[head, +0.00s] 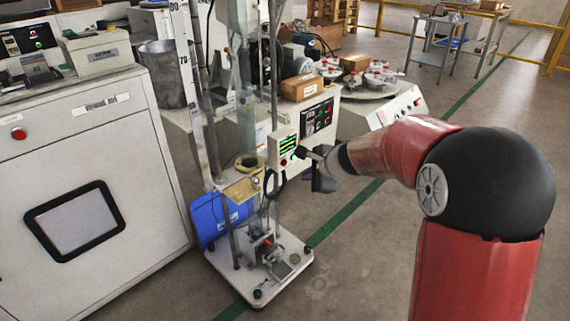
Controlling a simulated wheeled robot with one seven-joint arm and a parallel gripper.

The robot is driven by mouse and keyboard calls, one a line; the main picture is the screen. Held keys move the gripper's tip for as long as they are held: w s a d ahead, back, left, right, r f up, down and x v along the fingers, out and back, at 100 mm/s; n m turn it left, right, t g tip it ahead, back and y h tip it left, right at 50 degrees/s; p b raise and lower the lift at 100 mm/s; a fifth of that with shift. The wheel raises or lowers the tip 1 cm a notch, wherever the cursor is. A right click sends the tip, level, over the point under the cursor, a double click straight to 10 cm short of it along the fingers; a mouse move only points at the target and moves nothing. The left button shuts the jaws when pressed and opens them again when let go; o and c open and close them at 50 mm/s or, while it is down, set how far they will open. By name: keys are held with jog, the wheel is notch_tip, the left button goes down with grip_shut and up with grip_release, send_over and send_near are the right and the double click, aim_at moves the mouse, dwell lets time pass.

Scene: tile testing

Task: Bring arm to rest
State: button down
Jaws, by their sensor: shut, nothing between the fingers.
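My red arm with a black joint comes in from the right and reaches toward the middle of the head view. My gripper (302,153) is small and dark at the arm's far end. It is shut and appears empty. Its tip shows right at the edge of a white control box (283,148) with a green-lit display and buttons. I cannot tell whether the tip touches the box or is only in front of it.
A tall test stand on a white base (290,266) stands just beyond the gripper, with a blue drum (217,216) beside it. A large white cabinet (85,180) fills the left. A round machine (352,86) stands behind. Open floor (365,255) lies below the arm.

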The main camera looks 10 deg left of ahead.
jog(key=s+d+r+n+p, duration=0.3)
jog(key=s+r+n, duration=0.1)
jog(key=s+r, duration=0.45)
jog(key=s+d+r+n+h+p, duration=0.2)
jog(key=s+d+n, duration=0.2)
jog(key=s, duration=0.4)
jog(key=s+d+r+n+h+p, duration=0.2)
jog(key=s+d, duration=0.3)
jog(key=s, duration=0.4)
jog(key=s+d+r+n+g+h+p, duration=0.1)
jog(key=s+d+r+n+p, duration=0.2)
jog(key=s, duration=0.5)
jog(key=d+r+n, duration=0.1)
jog(key=n, duration=0.1)
jog(key=shift+s+d+r+n+h, duration=0.15)
jog(key=shift+d+r+n+h, duration=0.15)
jog(key=shift+d+h, duration=0.1)
